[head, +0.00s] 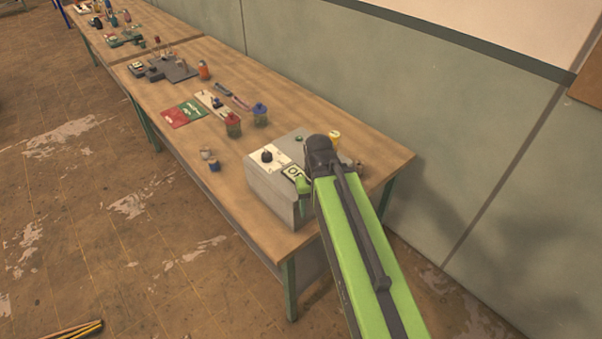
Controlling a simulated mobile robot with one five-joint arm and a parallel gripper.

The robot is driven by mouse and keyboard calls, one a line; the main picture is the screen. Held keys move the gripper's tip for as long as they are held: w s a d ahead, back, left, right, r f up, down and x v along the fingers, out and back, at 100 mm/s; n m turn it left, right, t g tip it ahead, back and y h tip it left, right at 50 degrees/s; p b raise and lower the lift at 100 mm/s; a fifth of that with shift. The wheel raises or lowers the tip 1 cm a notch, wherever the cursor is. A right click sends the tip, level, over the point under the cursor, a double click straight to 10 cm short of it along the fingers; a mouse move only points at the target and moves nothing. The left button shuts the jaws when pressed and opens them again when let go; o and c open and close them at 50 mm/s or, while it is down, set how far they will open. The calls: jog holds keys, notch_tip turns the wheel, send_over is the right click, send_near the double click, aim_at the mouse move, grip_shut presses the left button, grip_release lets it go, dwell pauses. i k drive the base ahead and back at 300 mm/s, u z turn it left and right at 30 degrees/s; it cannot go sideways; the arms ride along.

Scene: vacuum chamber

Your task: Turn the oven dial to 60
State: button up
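The oven is most likely the grey box (263,187) near the front end of the wooden table. A white panel with a black dial (267,156) is on its top left. The dial's markings are too small to read, so I cannot tell its setting. A small plate with dark lettering (295,173) sits right of the dial. My green arm reaches in from the lower right, over the box's right part. A green piece at its end, seemingly my gripper (303,185), is at the box's near right edge, apart from the dial. Its fingers cannot be made out.
A yellow-topped item (334,136) stands behind my arm. The wall runs behind the table; floor is open left.

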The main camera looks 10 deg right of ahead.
aim_at(266, 157)
jog(key=u, duration=0.2)
jog(key=k, duration=1.1)
jog(key=u, duration=1.2)
jog(key=i, duration=1.3)
jog(key=z, duration=0.3)
